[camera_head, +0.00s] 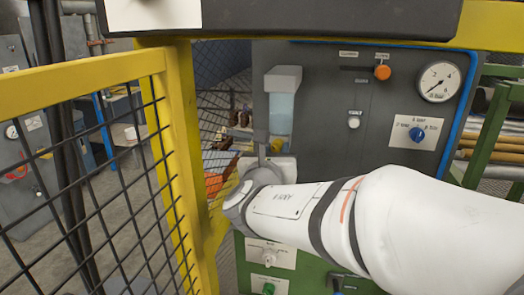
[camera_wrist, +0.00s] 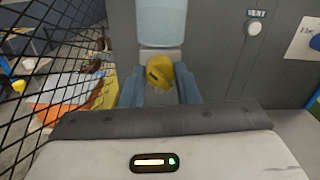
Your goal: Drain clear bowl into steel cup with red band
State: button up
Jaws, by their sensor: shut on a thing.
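The clear bowl (camera_head: 281,112) hangs under a pale grey block on the dark grey panel and looks light blue inside. Its lower part shows at the top of the wrist view (camera_wrist: 161,22). A yellow knob (camera_wrist: 159,70) sits just below the bowl, and its edge also shows in the head view (camera_head: 276,147). My gripper (camera_wrist: 160,86) is shut on the yellow knob, one blue-grey finger on each side. In the head view the fingers are mostly hidden by my wrist. I see no steel cup with a red band in either view.
A yellow post (camera_head: 181,140) with black mesh stands close on the left. Right of the bowl the panel carries an orange knob (camera_head: 382,72), a white vent button (camera_head: 353,122), a dial gauge (camera_head: 438,82) and a blue knob (camera_head: 416,134). A green panel (camera_head: 310,262) lies below.

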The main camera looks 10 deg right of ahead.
jog(key=shift+f, duration=0.1)
jog(key=m+b, duration=1.7)
jog(key=b, duration=0.9)
jog(key=shift+f+m, duration=0.1)
jog(key=shift+m, duration=0.3)
jog(key=o, duration=1)
jog(key=shift+c, duration=0.2)
